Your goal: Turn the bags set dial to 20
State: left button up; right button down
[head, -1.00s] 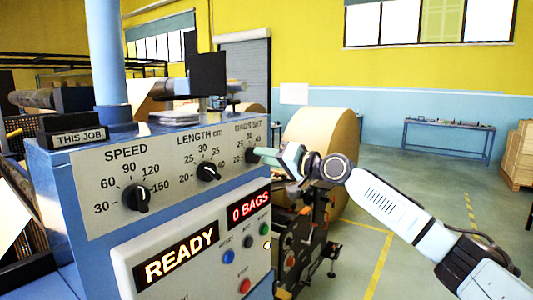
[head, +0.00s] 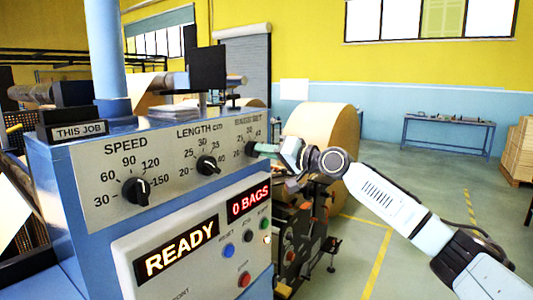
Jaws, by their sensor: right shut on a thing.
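The bags set dial (head: 250,149) is a black knob at the right end of the dial panel on the blue machine. Its scale shows numbers including 20 and 40; its pointer is too small and covered to read. My right gripper (head: 262,150) reaches in from the right and is shut on this dial. The length dial (head: 208,165) and the speed dial (head: 136,191) are black knobs to the left on the same panel. My left gripper is not in view.
Below the dials, displays read READY (head: 177,250) and 0 BAGS (head: 249,200), with several coloured buttons beside them. A large kraft paper roll (head: 325,135) stands behind my right gripper. Open floor lies to the right, with a blue table (head: 449,124) by the wall.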

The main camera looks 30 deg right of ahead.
jog(key=n+b, duration=0.4)
jog(key=n, duration=0.9)
jog(key=n+b, duration=0.5)
jog(key=n, duration=0.8)
jog(key=shift+s+a+f, duration=0.1)
jog(key=shift+a, duration=0.05)
jog(key=shift+n, duration=0.3)
